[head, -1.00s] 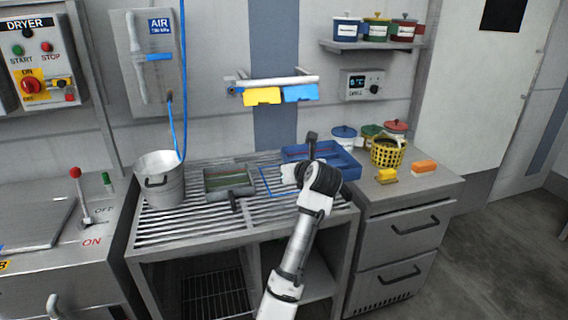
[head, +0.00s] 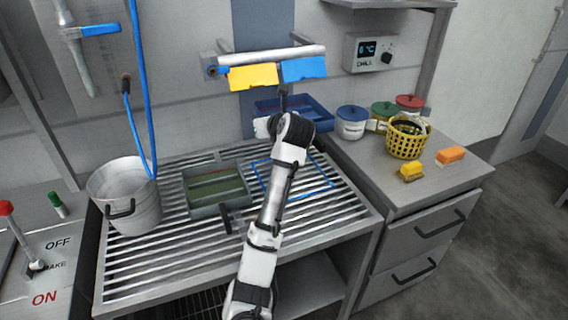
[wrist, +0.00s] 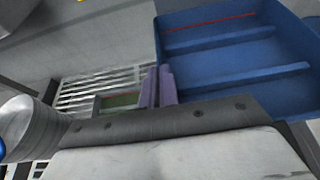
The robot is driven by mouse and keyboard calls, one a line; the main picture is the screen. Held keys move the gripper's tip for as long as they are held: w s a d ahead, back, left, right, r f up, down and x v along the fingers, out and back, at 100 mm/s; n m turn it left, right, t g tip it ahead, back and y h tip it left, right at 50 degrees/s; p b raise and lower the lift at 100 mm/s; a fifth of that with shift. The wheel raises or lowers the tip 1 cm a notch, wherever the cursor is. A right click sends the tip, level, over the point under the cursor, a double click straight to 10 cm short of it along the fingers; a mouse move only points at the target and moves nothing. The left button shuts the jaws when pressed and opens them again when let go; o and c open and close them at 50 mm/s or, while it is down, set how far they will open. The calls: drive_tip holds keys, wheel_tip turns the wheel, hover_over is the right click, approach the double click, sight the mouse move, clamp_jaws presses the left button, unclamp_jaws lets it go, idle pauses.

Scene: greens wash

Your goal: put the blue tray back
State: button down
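The blue tray (head: 318,112) is a shallow open box with inner dividers, behind my gripper at the back of the counter in the head view. It appears raised above the counter. In the wrist view the tray (wrist: 235,55) fills the upper right. My gripper's purple fingers (wrist: 158,86) are close together at the tray's near left corner, apparently with its wall between them. In the head view my wrist hides the gripper (head: 283,98) partly and covers the tray's front. A blue outlined rectangle (head: 329,188) lies bare on the slatted rack, partly hidden by my arm.
A grey-green tray (head: 217,188) with a dark handle sits left of the outline. A metal bucket (head: 128,195) stands farther left. Lidded pots (head: 351,122), a yellow basket (head: 405,140) and sponges (head: 450,155) stand right. A rail with yellow and blue cards (head: 303,68) hangs above.

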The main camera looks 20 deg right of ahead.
drive_tip(key=shift+w, duration=0.25)
wheel_tip(320, 180, down, 20)
drive_tip(key=p, duration=0.3)
drive_tip(key=shift+r, duration=0.15)
drive_tip(key=c, duration=1.7)
unclamp_jaws()
drive_tip(key=shift+f, duration=0.2)
